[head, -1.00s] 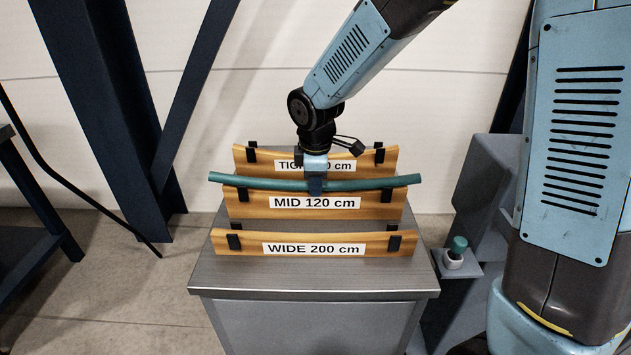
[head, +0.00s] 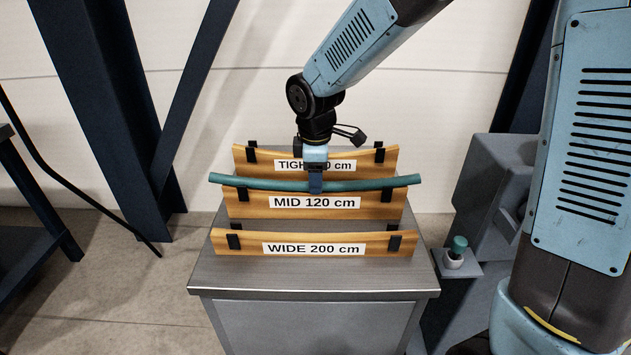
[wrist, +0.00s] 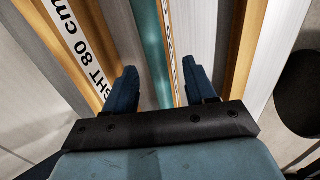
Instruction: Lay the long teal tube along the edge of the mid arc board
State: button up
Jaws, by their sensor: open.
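The long teal tube (head: 255,184) lies along the curved top edge of the mid arc board (head: 240,207), labelled MID 120 cm, and its ends reach past both ends of the board. The tube follows a slight sag. My gripper (head: 316,186) is over the middle of the tube from above. In the wrist view the tube (wrist: 152,50) runs between the two open fingers (wrist: 163,90), with a gap on each side. Whether the tube touches the edge along its whole length I cannot tell.
The tight board (head: 350,154) stands behind and the wide board (head: 240,255) in front, all on a grey metal cabinet (head: 310,278). Black clips stand up from the boards. A small teal-capped item (head: 457,249) sits on a side shelf at the right.

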notch_tip(320, 180, up, 10)
jog(key=s, duration=0.1)
jog(key=s+d+r+m+t, duration=0.1)
jog(key=s+d+r+m, duration=0.15)
jog(key=d, duration=0.35)
jog(key=s+d+r+m, duration=0.2)
jog(key=d+m, duration=0.2)
jog(key=d, duration=0.1)
jog(key=s+d+r+m+t, duration=0.1)
jog(key=s+d+r+m, duration=0.15)
jog(key=d, duration=0.35)
jog(key=s+d+f+m+t, duration=0.1)
jog(key=s+d+m, duration=0.8)
jog(key=d, duration=0.1)
jog(key=shift+s+d+m+t, duration=0.2)
jog(key=shift+s+m+t, duration=0.1)
jog(key=shift+s+t, duration=0.1)
jog(key=shift+f, duration=0.1)
dwell(0.4)
